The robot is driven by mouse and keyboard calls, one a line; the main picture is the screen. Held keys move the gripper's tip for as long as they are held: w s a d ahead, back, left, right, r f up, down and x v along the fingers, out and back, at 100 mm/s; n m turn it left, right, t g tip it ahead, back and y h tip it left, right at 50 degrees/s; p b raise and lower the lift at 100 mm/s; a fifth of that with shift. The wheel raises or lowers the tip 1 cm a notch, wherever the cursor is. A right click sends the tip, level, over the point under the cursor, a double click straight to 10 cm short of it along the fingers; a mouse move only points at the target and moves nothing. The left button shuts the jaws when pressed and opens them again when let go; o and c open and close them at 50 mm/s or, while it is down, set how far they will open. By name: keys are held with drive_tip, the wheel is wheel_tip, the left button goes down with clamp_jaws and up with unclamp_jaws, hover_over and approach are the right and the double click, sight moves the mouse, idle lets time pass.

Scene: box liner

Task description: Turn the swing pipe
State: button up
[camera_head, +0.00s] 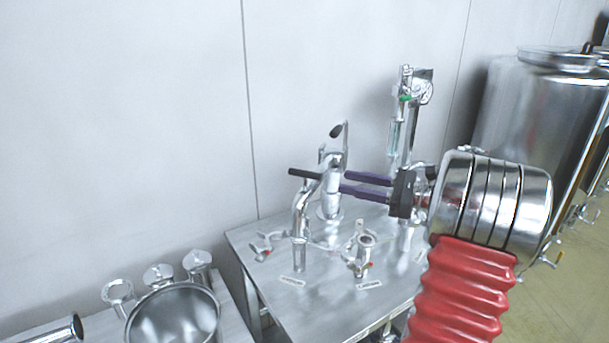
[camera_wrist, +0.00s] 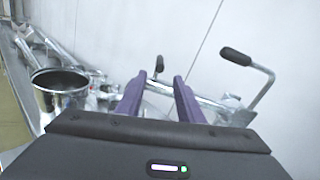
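The swing pipe (camera_head: 302,212) is a shiny bent steel pipe standing on the steel table, with a black grip handle (camera_head: 305,174) pointing left near its top. A thicker steel column (camera_head: 330,198) stands just behind it. A second black grip on a bent rod (camera_head: 336,131) rises above. My gripper (camera_head: 341,184) has purple fingers, level and pointing left at the pipe's upper part. In the wrist view, the fingertips (camera_wrist: 159,78) are apart. A steel pipe (camera_wrist: 208,103) crosses behind them, and a black grip shows between them. I cannot tell whether the fingers touch the pipe.
The steel table (camera_head: 320,290) carries small clamped pipe stubs (camera_head: 360,250) and a gauge column (camera_head: 397,140) close to my gripper. A steel pot (camera_head: 175,315) stands lower left; a large tank (camera_head: 520,110) stands right. A plain wall is behind.

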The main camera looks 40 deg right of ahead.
sight(305, 171)
drive_tip(key=x, duration=1.3)
drive_tip(key=shift+w, duration=0.15)
drive_tip(key=shift+c, duration=0.2)
clamp_jaws()
